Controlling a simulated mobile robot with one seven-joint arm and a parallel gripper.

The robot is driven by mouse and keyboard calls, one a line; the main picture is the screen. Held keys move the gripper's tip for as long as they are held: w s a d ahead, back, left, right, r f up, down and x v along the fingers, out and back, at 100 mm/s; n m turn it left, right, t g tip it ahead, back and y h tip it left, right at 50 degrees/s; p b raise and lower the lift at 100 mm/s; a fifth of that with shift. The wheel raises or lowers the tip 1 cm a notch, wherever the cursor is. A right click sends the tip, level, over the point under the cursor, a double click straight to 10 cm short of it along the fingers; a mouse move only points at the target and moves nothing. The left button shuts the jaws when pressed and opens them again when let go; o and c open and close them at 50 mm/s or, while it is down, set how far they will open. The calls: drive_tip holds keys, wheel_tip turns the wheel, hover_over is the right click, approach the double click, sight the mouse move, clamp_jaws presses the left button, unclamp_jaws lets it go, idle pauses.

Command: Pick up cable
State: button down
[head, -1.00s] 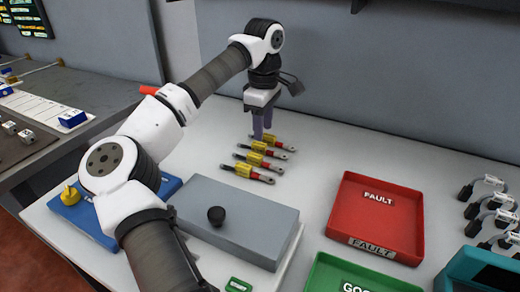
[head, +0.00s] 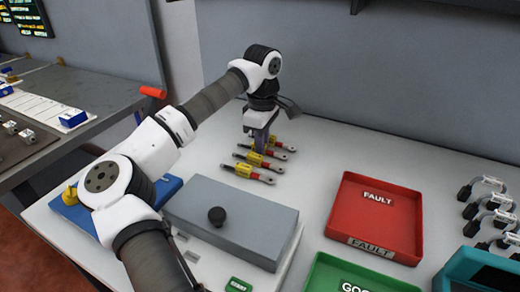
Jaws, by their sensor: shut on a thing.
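Several short cables with yellow middles and red-and-grey ends lie side by side in a row on the white table. The nearest cable (head: 247,173) lies clear of my gripper. My gripper (head: 260,148) points straight down over the far part of the row and is shut on a cable (head: 279,155) there. The fingers cover part of the far cables, so exactly which one is between them is hard to tell. The held cable appears still at table height.
A grey box (head: 260,221) with a black knob stands in front of the cables. A red FAULT tray (head: 412,232) is to the right, with a green tray (head: 325,275) nearer. Looped cables (head: 492,210) are at the far right. Bare table lies between the row and the red tray.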

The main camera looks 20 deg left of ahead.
drive_tip(key=shift+r, duration=0.1)
wheel_tip(320, 180, up, 20)
drive_tip(key=p, duration=0.1)
idle(0.5)
idle(1.0)
